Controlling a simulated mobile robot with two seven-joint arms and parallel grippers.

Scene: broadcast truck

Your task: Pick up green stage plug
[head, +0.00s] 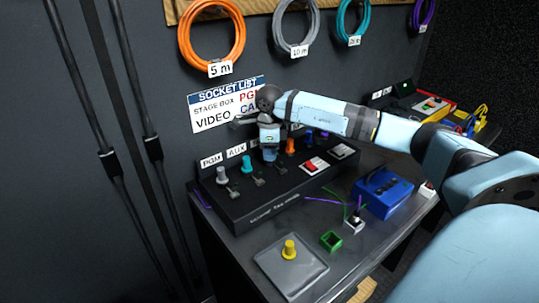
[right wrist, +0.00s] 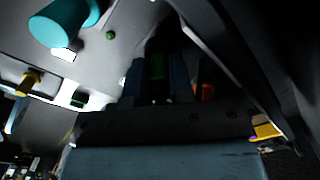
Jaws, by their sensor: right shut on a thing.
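My right gripper (head: 270,153) points down over the row of plugs on the black socket panel (head: 262,208), between the teal plug (head: 248,164) and the orange plug (head: 291,145). In the right wrist view, its fingers (right wrist: 166,80) are shut on a dark green, shadowed thing (right wrist: 156,66), apparently the green stage plug. The gripper hides it in the head view. I cannot tell whether it is still seated in the panel. My left gripper is not in view.
A grey plug (head: 222,174), blue plug (head: 308,136) and purple plug (head: 323,137) stand in the row. Cable coils hang behind.

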